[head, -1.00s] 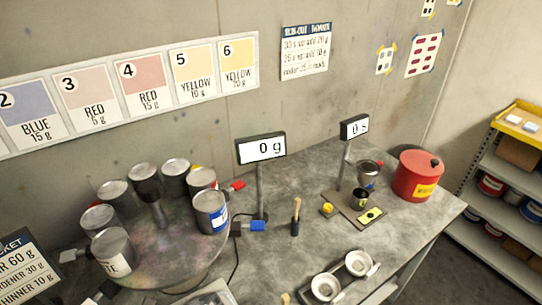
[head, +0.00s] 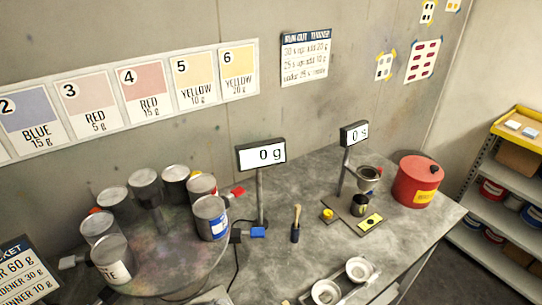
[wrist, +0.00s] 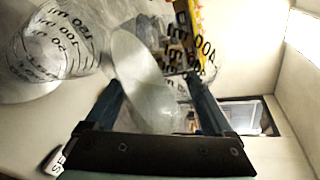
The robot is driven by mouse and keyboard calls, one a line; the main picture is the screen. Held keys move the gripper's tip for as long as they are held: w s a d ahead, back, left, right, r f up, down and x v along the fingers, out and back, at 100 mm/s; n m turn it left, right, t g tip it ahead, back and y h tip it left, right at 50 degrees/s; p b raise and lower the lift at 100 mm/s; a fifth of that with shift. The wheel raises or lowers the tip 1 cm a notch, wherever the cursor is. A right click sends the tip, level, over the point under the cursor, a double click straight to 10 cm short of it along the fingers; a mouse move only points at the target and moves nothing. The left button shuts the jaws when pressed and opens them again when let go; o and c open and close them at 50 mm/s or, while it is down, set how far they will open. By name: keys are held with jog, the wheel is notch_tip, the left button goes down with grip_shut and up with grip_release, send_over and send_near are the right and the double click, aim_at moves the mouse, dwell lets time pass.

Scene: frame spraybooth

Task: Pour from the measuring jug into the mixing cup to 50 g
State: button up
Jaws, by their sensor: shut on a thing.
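My gripper (wrist: 152,82) shows in the wrist view, its two dark fingers closed around a clear, pale vessel (wrist: 155,105) with black ml marks at its right side. I take this to be the measuring jug; its far part is blurred and cluttered behind. A second clear vessel (wrist: 62,42) with black ml marks lies at the left of the wrist view, apart from the fingers; I cannot tell whether it is the mixing cup. In the head view, a scale display (head: 262,154) on a post reads 0 g. My gripper is outside the head view.
Several paint cans stand on a round turntable (head: 185,262) at left. A brush (head: 296,223), a timer display (head: 354,134) reading 0 s, a funnel stand and a red can (head: 418,181) stand on the grey bench. Two white bowls (head: 325,292) sit at the front edge.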

jog(key=shift+w+r+n+h+p, duration=0.1)
jog(key=shift+r+n+h+p, duration=0.25)
jog(key=shift+n, duration=0.25)
dwell(4.1)
dwell(1.1)
jog(key=shift+f+m+p, duration=0.3)
jog(key=shift+m+p, duration=0.15)
jog(key=shift+m, duration=0.15)
jog(key=shift+y+p, duration=0.3)
jog(key=shift+y, duration=0.15)
jog(key=shift+m+y+p, duration=0.4)
jog(key=shift+m+p, duration=0.15)
jog(key=shift+m, duration=0.05)
jog(key=shift+f+m+t+y+p, duration=0.3)
jog(key=shift+f+m, duration=0.05)
jog(key=shift+m, duration=0.25)
